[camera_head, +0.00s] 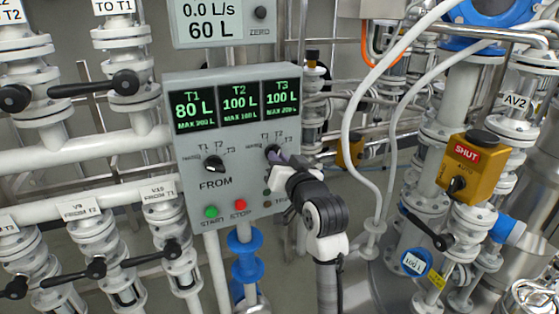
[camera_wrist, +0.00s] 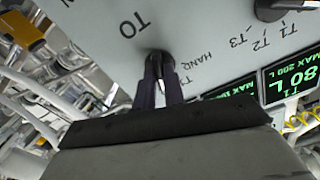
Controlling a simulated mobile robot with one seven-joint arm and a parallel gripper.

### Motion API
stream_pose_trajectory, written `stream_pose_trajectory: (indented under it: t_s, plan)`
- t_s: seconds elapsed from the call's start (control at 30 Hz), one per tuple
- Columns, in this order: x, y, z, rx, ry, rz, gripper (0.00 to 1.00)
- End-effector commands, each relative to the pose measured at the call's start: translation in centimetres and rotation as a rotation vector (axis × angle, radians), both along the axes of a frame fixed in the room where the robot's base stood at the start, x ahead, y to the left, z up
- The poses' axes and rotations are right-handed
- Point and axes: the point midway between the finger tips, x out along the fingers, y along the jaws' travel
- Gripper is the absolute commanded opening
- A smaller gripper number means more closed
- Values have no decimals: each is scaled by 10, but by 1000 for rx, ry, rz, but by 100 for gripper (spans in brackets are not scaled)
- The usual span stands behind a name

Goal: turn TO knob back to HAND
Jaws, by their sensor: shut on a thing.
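The TO knob (camera_head: 271,149) is a black selector on the right of the grey control panel (camera_head: 187,190). My gripper (camera_head: 279,157) reaches it from the lower right. In the wrist view the gripper's dark fingers (camera_wrist: 160,85) are shut on the TO knob (camera_wrist: 159,60). The picture is turned there, with the TO label (camera_wrist: 135,25) above the knob. The HAND label (camera_wrist: 190,58) and a T1 label lie to the knob's right. My fingers cover most of the knob, so I cannot tell where it points.
The FROM knob (camera_head: 213,164) sits to the left on the same panel. The green START button (camera_head: 211,212) and red STOP button (camera_head: 240,205) are below. The tank display (camera_head: 239,100) is above. A yellow SHUT box (camera_head: 473,167) and pipes stand at the right, valves at the left.

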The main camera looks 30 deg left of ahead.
Motion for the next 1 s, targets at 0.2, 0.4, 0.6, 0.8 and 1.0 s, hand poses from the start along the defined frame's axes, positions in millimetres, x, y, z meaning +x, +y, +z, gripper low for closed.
stream_pose_trajectory:
  t_s: [0.2, 0.4, 0.6, 0.8, 1.0]
  plan:
    - [0, 0, -3, -54, -62, 0, 0]
    - [0, 0, -3, -151, -176, 0, 0]
    - [0, 0, -4, -273, -320, 0, 0]
    - [0, 0, -4, -397, -465, 0, 0]
    - [0, 0, -4, -522, -609, -1, 0]
